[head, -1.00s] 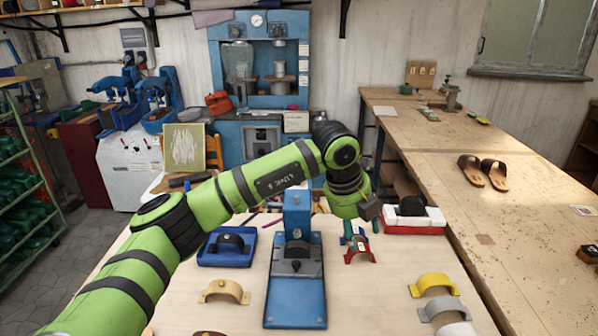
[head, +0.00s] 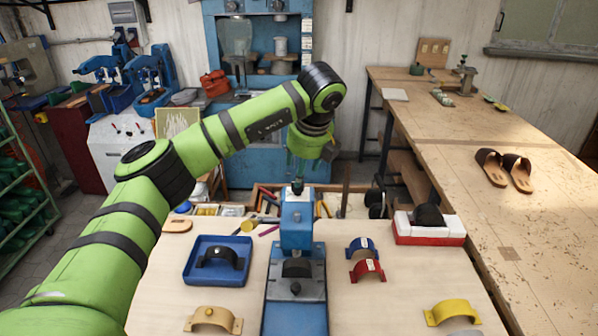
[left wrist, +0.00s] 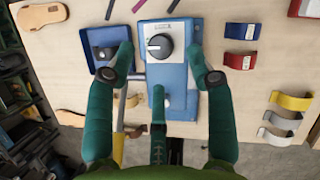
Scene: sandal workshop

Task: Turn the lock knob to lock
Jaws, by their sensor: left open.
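The lock knob (left wrist: 159,46) is a round black dial with a light pointer mark on a pale plate, seen from above in the left wrist view. It tops the blue press (head: 297,222), where it shows as a small dark knob (head: 297,187) in the head view. My left gripper (left wrist: 161,62) has green fingers spread wide and empty. In the picture its fingertips lie on either side of the knob, apart from it. In the head view the left gripper (head: 308,150) hangs above the press top. My right gripper is not in view.
A blue tray (head: 190,272) with a black strap form stands left of the press. Blue and red straps (head: 367,270) lie to its right, with a red-and-white block (head: 430,238) beyond. A tan strap (head: 213,319) and a yellow strap (head: 453,311) lie nearer.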

